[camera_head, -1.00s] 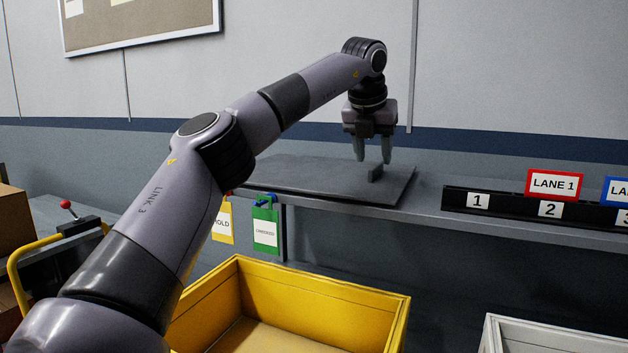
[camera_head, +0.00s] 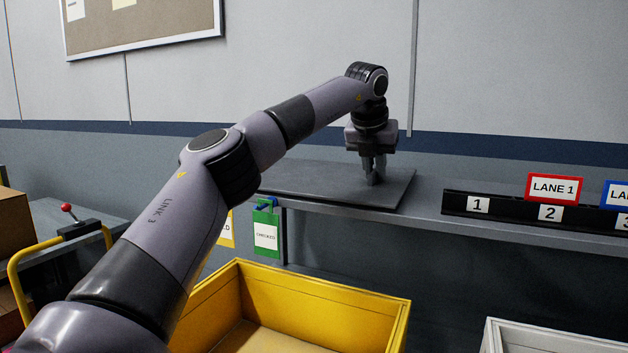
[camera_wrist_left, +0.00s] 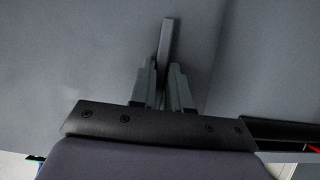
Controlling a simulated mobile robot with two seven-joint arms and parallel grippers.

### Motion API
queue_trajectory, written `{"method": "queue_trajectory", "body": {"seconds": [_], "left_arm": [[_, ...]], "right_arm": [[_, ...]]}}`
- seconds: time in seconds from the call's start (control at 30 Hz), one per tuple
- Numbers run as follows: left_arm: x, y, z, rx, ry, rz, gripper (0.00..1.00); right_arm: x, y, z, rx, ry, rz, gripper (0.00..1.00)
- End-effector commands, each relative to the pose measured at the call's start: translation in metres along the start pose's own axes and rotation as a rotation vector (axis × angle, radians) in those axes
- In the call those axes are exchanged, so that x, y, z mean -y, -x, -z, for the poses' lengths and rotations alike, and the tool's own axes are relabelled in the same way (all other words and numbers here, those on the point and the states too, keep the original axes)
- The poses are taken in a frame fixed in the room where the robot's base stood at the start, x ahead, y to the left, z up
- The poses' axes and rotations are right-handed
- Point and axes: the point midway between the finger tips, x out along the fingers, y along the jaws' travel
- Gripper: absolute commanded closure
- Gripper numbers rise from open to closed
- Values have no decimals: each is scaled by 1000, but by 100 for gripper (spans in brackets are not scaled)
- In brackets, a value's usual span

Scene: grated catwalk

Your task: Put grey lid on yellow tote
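The grey lid (camera_head: 320,182) lies flat on the shelf, a dark grey plate with a raised bar handle (camera_wrist_left: 166,40). My left gripper (camera_head: 374,178) points straight down over the lid's right part. Its fingers are shut on the handle, one on each side, and hide much of it in the head view. The fingers also show in the left wrist view (camera_wrist_left: 162,68). The yellow tote (camera_head: 330,291) stands open below and in front of the shelf. Its visible inside is empty, and my left arm covers its left side. My right gripper is out of view.
The shelf (camera_head: 424,204) carries a black numbered rail (camera_head: 512,209) with a red-framed LANE 1 sign (camera_head: 554,188) to the right. A green tag (camera_head: 266,230) hangs below the shelf edge. A pale bin (camera_head: 555,335) stands lower right, and a yellow-railed cart (camera_head: 62,245) at left.

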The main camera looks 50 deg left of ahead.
Motion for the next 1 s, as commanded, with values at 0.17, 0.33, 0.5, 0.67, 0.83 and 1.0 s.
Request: {"method": "queue_trajectory", "body": {"seconds": [0.17,0.33,0.5,0.67,0.83,1.0], "left_arm": [[0,2,-1,-7,-2,-4,100],[0,10,-6,-5,-1,-3,100],[0,19,-10,-3,-2,-2,100],[1,24,-13,-1,-1,-2,100],[0,31,-18,-1,-1,-2,100],[1,39,-22,0,-1,-1,100]], "right_arm": [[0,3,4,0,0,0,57],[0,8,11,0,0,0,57],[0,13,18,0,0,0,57],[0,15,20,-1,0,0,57],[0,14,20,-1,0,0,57],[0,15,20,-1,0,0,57]]}}
